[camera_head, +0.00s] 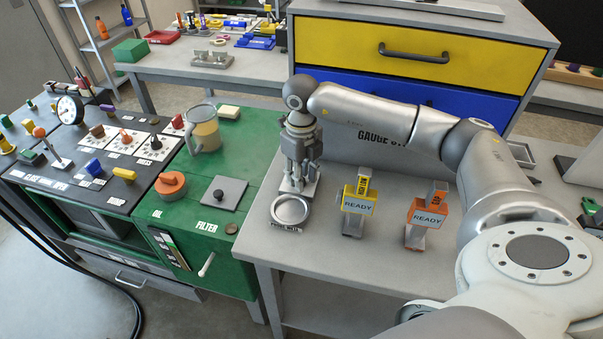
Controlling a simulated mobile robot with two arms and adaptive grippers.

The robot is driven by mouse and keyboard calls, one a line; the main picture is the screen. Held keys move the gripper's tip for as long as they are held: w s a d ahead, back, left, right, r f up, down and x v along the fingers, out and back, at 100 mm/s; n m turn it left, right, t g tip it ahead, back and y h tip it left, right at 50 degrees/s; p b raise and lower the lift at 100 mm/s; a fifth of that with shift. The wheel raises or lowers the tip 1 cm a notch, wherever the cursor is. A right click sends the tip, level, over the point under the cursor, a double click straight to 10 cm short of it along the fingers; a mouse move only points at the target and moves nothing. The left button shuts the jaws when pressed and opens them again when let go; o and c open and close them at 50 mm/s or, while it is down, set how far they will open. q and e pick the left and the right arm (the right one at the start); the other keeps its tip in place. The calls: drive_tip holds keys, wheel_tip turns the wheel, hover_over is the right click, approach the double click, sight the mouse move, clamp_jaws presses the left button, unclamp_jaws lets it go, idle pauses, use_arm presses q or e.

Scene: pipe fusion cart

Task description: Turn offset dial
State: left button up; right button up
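Three knob dials sit side by side on the black panel of the green cart at the left: a brown one (97,131), an orange one (126,139) and a dark one on a white plate (156,145). Their labels are too small to read, so I cannot tell which is the offset dial. My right gripper (299,181) points down over the grey table, at a small grey plate behind a round metal dish (290,211). It is well to the right of the dials. Its finger gap is too small to judge. My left gripper is out of view.
The green cart (232,165) also bears a clear jug (203,129), an orange cap (171,185), a gauge (70,109) and several levers. Yellow (357,208) and orange (427,216) READY stands are on the grey table. A drawer cabinet (400,55) rises behind my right arm.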

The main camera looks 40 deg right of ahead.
wheel_tip(320, 180, up, 12)
idle(0.5)
idle(0.4)
